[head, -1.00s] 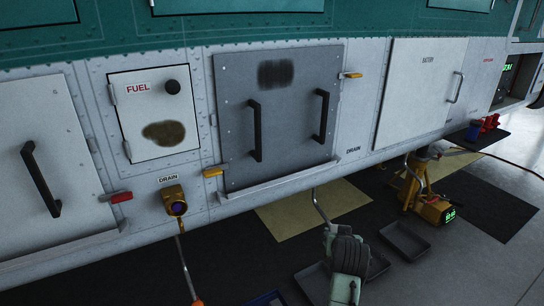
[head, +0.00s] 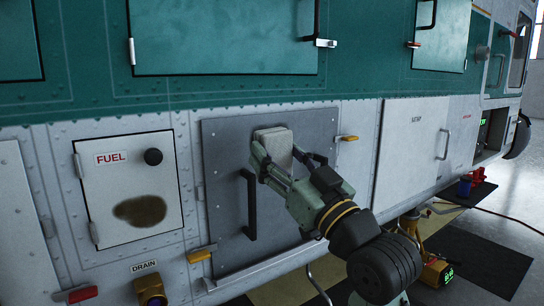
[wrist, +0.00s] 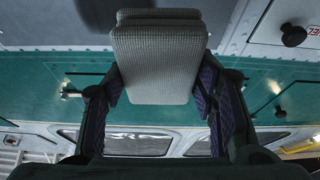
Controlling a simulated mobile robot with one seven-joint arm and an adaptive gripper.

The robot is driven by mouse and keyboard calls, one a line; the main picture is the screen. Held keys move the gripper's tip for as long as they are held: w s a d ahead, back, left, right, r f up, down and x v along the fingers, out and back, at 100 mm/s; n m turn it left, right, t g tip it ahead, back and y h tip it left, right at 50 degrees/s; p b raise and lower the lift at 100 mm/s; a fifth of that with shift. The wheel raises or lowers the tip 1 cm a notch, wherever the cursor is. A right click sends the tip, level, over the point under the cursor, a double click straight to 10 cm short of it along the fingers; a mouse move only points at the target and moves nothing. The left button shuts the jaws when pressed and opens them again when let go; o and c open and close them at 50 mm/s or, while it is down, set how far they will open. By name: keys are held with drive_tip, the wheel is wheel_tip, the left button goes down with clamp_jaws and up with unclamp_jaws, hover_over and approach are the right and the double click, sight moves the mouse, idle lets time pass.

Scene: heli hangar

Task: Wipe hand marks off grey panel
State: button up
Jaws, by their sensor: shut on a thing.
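The grey panel (head: 222,150) is set in the pale lower side of the helicopter, with a black handle (head: 250,205) on its left and another partly hidden behind my gripper. My gripper (head: 276,165) is shut on a pale, block-shaped wiping pad (head: 270,138). The pad is at the panel's upper middle, and I cannot tell whether it touches. No hand mark shows on the panel in the head view; the pad covers part of it. In the wrist view the pad (wrist: 158,60) sits between the fingers, with a dark patch (wrist: 97,12) of unclear nature beside it.
A white FUEL door (head: 105,190) with a brown smudge (head: 140,210) is left of the panel. Yellow latches (head: 200,254) (head: 348,138) stick out beside the panel. A yellow drain fitting (head: 151,289) is below left. A battery door (head: 408,150) is to the right.

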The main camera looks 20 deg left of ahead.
sight(245, 135)
drive_tip(key=shift+s+a+r, duration=0.1)
drive_tip(key=shift+a+r, duration=0.05)
drive_tip(key=shift+r, duration=0.05)
drive_tip(key=shift+a, duration=0.2)
drive_tip(key=shift+w+a, duration=1.75)
drive_tip(key=shift+a, duration=0.3)
drive_tip(key=shift+w+a+p, duration=0.3)
drive_tip(key=shift+w+a, duration=0.4)
drive_tip(key=shift+a, duration=0.1)
drive_tip(key=shift+w+d+b, duration=0.3)
drive_tip(key=shift+w+d, duration=0.95)
drive_tip(key=shift+w, duration=0.3)
drive_tip(key=shift+w+d+b, duration=0.3)
drive_tip(key=shift+w+d, duration=0.9)
drive_tip(key=shift+w, duration=0.4)
drive_tip(key=shift+w+d+b, duration=0.3)
drive_tip(key=shift+w+d, duration=0.95)
drive_tip(key=shift+w, duration=0.3)
drive_tip(key=shift+s+a, duration=1.25)
drive_tip(key=shift+s, duration=0.35)
drive_tip(key=shift+s+a, duration=1.25)
drive_tip(key=shift+s, duration=0.3)
drive_tip(key=shift+s+a, duration=1.25)
drive_tip(key=shift+s, duration=0.35)
